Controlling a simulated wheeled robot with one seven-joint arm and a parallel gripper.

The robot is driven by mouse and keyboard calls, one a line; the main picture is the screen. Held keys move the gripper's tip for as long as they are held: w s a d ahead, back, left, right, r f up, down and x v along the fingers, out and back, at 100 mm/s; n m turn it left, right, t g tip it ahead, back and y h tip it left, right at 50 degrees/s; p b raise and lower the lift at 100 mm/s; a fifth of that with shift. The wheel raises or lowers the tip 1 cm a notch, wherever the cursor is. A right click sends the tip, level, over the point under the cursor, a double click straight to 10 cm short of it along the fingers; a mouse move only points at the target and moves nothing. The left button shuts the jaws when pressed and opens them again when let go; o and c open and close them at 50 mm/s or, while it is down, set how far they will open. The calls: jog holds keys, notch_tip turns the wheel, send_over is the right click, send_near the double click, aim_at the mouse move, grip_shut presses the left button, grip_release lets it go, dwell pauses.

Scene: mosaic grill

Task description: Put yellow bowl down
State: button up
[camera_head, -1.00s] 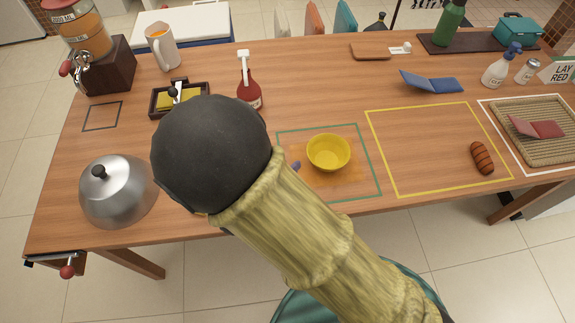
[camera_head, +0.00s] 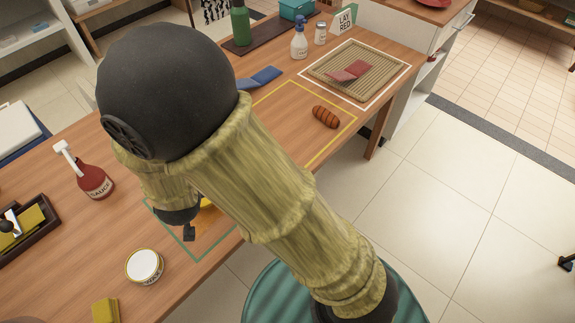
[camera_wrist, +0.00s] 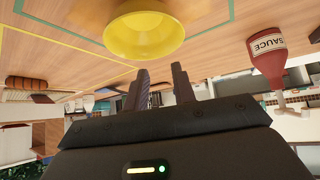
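The yellow bowl (camera_wrist: 145,33) is upright on the orange patch of the table in the wrist view, which is turned upside down. In the head view only a sliver of the bowl (camera_head: 207,203) shows; my arm hides the rest. It stands inside the green outline (camera_head: 197,258). My gripper (camera_wrist: 160,72) has its two fingers apart with nothing between them. The fingertips are close to the bowl's rim; whether they touch it I cannot tell. In the head view the tip of my gripper (camera_head: 189,234) shows just beside the bowl.
A sauce bottle (camera_head: 92,178) and a round white-topped tub (camera_head: 144,266) stand near the green outline. A sausage (camera_head: 326,117) lies in the yellow outline. A woven tray (camera_head: 385,62) with a red cloth is farther right. A blue cloth (camera_head: 260,77) lies behind.

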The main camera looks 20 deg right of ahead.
jog(key=s+d+r+g, duration=0.2)
jog(key=d, duration=0.6)
jog(key=s+d+r+m+g, duration=0.1)
jog(key=s+d+r+g, duration=0.1)
jog(key=d, duration=0.7)
jog(key=s+d+r+g, duration=0.1)
jog(key=s+d+r, duration=0.1)
jog(key=d, duration=0.7)
jog(key=shift+s+d+r+m+g+h, duration=0.2)
jog(key=shift+s+r+m+g+h, duration=0.05)
jog(key=shift+s+m+g+h, duration=0.15)
